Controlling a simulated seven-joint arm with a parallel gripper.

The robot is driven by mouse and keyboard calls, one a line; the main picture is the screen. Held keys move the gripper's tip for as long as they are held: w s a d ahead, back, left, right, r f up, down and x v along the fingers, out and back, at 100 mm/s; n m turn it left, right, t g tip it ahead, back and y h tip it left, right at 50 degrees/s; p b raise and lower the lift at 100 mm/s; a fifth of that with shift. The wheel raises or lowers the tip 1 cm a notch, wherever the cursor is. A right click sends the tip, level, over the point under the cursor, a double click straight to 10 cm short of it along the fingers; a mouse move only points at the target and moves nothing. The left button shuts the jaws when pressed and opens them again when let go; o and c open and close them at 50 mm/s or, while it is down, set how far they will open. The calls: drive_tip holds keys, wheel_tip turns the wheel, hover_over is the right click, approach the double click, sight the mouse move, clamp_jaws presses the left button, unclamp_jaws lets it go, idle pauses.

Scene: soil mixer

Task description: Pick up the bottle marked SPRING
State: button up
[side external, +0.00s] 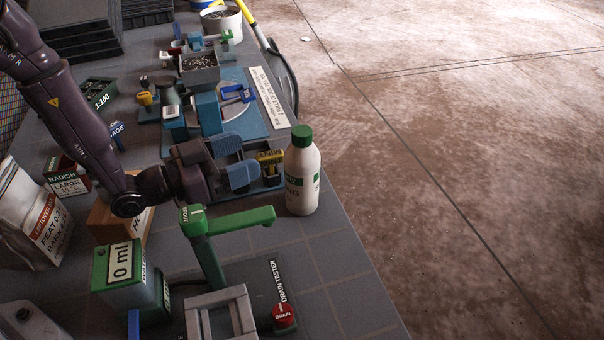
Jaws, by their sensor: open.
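A white bottle with a green cap (301,182) stands upright near the right edge of the table. Its label is turned partly away, and only the ending "NG" can be read. My gripper (236,160), with blue finger pads, is open and empty. It points right toward the bottle, to the left of it in the picture. The pads appear apart from the bottle, with a visible gap.
A green spout (232,221) stands just in front of my gripper. A yellow-labelled block (270,158) sits close behind the pads, beside the bottle. A green "0 ml" container (122,268), a grey frame and a red drain button (284,315) are nearer the camera.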

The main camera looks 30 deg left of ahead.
sight(293, 136)
drive_tip(key=x, duration=1.1)
drive_tip(key=shift+w+d, duration=0.2)
drive_tip(key=shift+w, duration=0.1)
drive_tip(key=shift+c, duration=0.2)
clamp_jaws()
drive_tip(key=shift+r, duration=0.1)
